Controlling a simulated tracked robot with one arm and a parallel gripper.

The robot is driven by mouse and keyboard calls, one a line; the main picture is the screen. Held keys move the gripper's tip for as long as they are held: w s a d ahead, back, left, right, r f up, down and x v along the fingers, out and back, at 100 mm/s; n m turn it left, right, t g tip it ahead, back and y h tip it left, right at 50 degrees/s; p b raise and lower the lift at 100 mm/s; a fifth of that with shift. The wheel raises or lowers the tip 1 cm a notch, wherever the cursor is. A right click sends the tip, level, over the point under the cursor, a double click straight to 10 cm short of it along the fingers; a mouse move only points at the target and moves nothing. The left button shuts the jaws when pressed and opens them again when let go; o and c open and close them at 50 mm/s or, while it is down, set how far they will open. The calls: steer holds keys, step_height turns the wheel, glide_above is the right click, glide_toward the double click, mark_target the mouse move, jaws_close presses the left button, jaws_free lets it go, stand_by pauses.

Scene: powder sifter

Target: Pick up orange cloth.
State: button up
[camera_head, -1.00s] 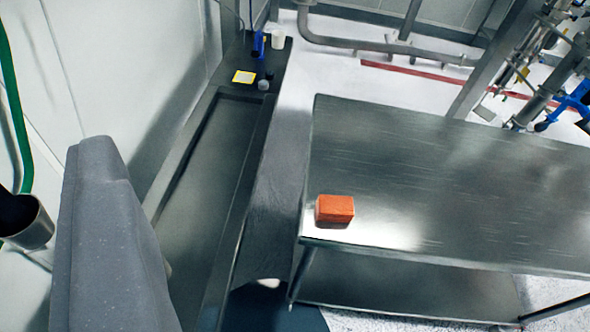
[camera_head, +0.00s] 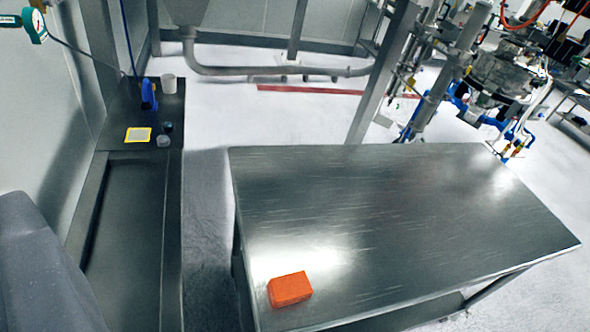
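The orange cloth (camera_head: 290,289) is a small, folded, block-like bundle. It lies on the steel table (camera_head: 390,215), near the table's front left corner. Nothing touches it except the tabletop. No fingertips of my gripper show in the view, so I cannot see its opening or its place relative to the cloth. A grey rounded shape fills the lower left corner; I cannot tell what it is.
A dark, long bench or trough (camera_head: 130,240) runs along the left wall. A white cup (camera_head: 168,83), a blue bottle (camera_head: 149,95) and a yellow-edged square (camera_head: 138,135) stand at its far end. Pipes and a steel post (camera_head: 380,75) rise behind the table. The tabletop is otherwise clear.

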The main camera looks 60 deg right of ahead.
steer(key=w+d+f+n+g+h+p, duration=0.1)
steer(key=w+d+f+n+g, duration=0.25)
steer(key=w+d+f, duration=0.45)
steer(key=n+g+y+p, duration=0.1)
steer(key=n+g+p, duration=0.2)
steer(key=n+g, duration=0.75)
glide_above(291, 284)
step_height(291, 284, down, 28)
steer(key=m+g, duration=0.1)
step_height(291, 284, down, 14)
steer(key=shift+r+b, duration=0.1)
steer(key=shift+b, duration=0.7)
steer(key=c, duration=1)
